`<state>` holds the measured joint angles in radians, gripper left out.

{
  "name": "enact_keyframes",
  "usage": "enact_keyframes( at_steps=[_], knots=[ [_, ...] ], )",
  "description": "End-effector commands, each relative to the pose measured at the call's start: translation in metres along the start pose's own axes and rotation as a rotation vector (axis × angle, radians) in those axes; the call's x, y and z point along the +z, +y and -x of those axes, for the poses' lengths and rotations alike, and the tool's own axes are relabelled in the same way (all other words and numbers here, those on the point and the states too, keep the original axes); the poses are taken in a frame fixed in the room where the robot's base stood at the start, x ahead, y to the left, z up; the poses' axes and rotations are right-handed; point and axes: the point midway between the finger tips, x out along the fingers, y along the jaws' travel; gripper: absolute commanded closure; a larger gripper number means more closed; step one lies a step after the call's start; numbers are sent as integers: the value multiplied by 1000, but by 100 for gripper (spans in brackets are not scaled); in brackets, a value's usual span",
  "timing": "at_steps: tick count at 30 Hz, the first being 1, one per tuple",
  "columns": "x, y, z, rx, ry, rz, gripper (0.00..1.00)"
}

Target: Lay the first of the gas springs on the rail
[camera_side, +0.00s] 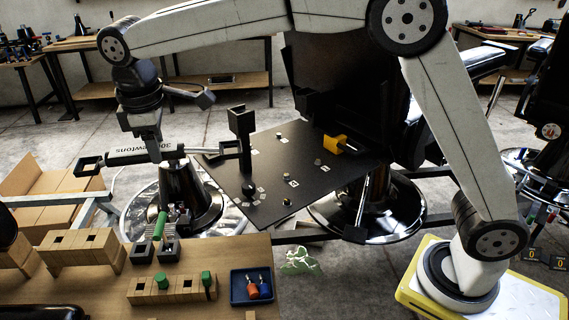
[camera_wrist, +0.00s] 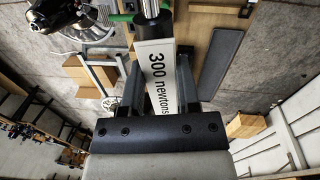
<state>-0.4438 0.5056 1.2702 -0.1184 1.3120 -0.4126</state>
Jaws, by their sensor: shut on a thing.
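My gripper (camera_side: 152,152) is shut on a gas spring (camera_side: 125,155), a white body with black ends marked "300 newtons". The spring lies roughly level, well above the wooden bench. In the wrist view my gripper's fingers (camera_wrist: 160,85) stand on both sides of the spring (camera_wrist: 160,72), and its bright rod points away to the top. A black square loop (camera_side: 88,165) shows at its left end, and a black upright bracket (camera_side: 241,122) near its right end. A grey metal rail-like frame (camera_side: 62,199) lies below left, apart from the spring. I cannot tell which part is the task's rail.
A dark plate (camera_side: 270,200) with small parts lies right of the spring, beside the chair. The bench (camera_side: 225,258) holds wooden blocks (camera_side: 85,245), a blue tray (camera_side: 252,300) and an upright green handle (camera_side: 161,225). A yellow block (camera_side: 335,143) sits at the plate's back edge.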

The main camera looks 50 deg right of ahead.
Motion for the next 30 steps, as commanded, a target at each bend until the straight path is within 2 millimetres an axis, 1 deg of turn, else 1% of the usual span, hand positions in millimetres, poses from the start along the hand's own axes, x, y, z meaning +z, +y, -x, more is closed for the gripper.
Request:
enact_keyframes(
  at_steps=[1,3,10,11,12,17,20,23,30],
  knots=[
    [-3,-15,3,-4,0,-8,100],
    [-5,-31,5,-10,-1,-29,100],
    [-7,-76,10,-27,-7,-80,100],
    [-7,-78,5,-29,-11,-84,100],
    [-7,-77,-5,-31,-13,-85,100],
    [-6,-80,-40,-39,-14,-85,100],
    [-6,-84,-66,-46,-14,-85,100],
    [-6,-88,-97,-53,-15,-85,100],
    [-6,-98,-178,-71,-14,-85,100]
  ],
)
